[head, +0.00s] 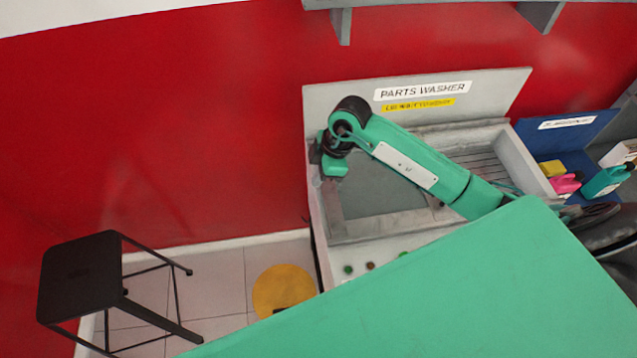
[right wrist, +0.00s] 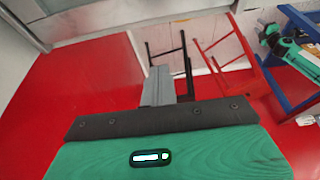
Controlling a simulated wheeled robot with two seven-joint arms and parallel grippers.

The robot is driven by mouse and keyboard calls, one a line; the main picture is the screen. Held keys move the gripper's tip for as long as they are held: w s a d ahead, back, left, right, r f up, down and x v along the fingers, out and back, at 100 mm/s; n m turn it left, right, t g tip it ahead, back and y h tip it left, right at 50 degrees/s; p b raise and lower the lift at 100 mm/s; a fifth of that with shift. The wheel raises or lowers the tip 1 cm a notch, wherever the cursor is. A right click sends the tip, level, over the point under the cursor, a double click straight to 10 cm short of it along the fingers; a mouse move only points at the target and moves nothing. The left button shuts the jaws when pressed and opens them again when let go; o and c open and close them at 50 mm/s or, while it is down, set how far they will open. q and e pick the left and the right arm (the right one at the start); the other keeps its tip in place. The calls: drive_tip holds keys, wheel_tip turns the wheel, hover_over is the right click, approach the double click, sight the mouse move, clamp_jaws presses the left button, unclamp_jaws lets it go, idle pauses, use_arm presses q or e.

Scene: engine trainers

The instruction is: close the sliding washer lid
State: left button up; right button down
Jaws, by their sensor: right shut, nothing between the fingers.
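The parts washer (head: 315,215) is a pale grey bin against the red wall, with a labelled upright back panel (head: 335,97). A flat dark grey panel (head: 385,190) fills the left part of its top, partly behind my arm; I cannot tell whether it is the sliding lid or the basin floor. A slatted part (head: 485,168) shows to the right. My right gripper (head: 316,158) is at the washer's left end, pointing left, partly hidden by its wrist. In the right wrist view its fingers (right wrist: 158,85) are together and empty. My left gripper is not in view.
A black stool (head: 80,275) stands at left, and a yellow disc (head: 283,290) lies by the washer. A blue bin (head: 570,135) with bottles adjoins at right. A shelf (head: 430,3) hangs above. A large green surface covers the lower right foreground.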

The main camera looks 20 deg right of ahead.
sight(322, 203)
wheel_tip(322, 203, down, 8)
drive_tip(key=p, duration=0.4)
drive_tip(key=shift+a+f, duration=0.15)
drive_tip(key=shift+f, duration=0.05)
drive_tip(key=shift+s+d+p, duration=0.25)
drive_tip(key=shift+d+p, duration=0.1)
drive_tip(key=shift+d, duration=0.2)
drive_tip(key=shift+f, duration=0.15)
